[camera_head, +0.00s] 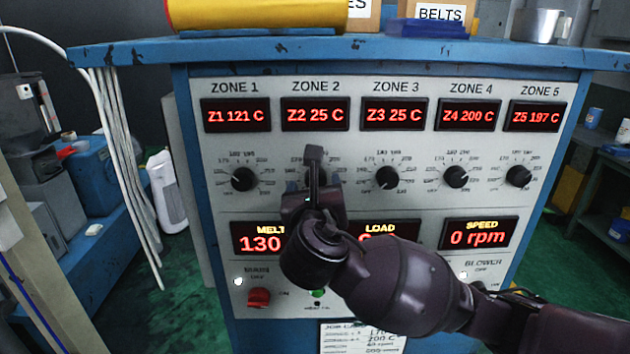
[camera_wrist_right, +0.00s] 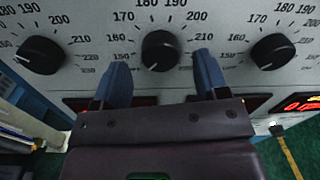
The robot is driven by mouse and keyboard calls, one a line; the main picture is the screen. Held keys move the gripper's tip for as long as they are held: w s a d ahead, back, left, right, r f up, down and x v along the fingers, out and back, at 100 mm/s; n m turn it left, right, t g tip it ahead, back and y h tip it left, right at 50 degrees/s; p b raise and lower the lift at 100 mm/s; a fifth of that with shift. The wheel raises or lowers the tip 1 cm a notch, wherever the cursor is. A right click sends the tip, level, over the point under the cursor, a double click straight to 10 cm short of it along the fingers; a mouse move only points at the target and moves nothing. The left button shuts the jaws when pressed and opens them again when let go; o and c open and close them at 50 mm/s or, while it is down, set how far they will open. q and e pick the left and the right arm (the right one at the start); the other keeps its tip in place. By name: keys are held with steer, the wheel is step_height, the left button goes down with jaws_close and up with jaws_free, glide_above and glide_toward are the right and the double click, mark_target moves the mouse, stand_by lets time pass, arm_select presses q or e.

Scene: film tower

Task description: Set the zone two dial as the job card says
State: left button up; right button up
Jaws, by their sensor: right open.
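The zone two dial (camera_wrist_right: 160,50) is a round black knob in the middle of the right wrist view. A small white mark shows near its lower left edge, towards the low end of the scale. My right gripper (camera_wrist_right: 162,68) is open, with one blue finger on each side just below the dial. I cannot tell whether a finger touches it. In the head view my right gripper (camera_head: 320,170) hides most of this dial. The zone two display (camera_head: 315,115) reads Z2 25 C. My left gripper is out of view.
Neighbouring dials are zone one (camera_head: 243,179) on the left and zone three (camera_head: 387,177) on the right, close to my fingers. A red switch (camera_head: 258,297) sits lower left. My right arm crosses the lower panel. The blue top (camera_head: 150,52) overhangs the panel.

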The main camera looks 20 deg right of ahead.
steer(key=shift+x, duration=1.05)
steer(key=shift+c, duration=0.4)
steer(key=c, duration=0.8)
steer(key=shift+c, duration=0.2)
steer(key=shift+m, duration=0.4)
steer(key=shift+m+y, duration=0.4)
steer(key=shift+m, duration=7.9)
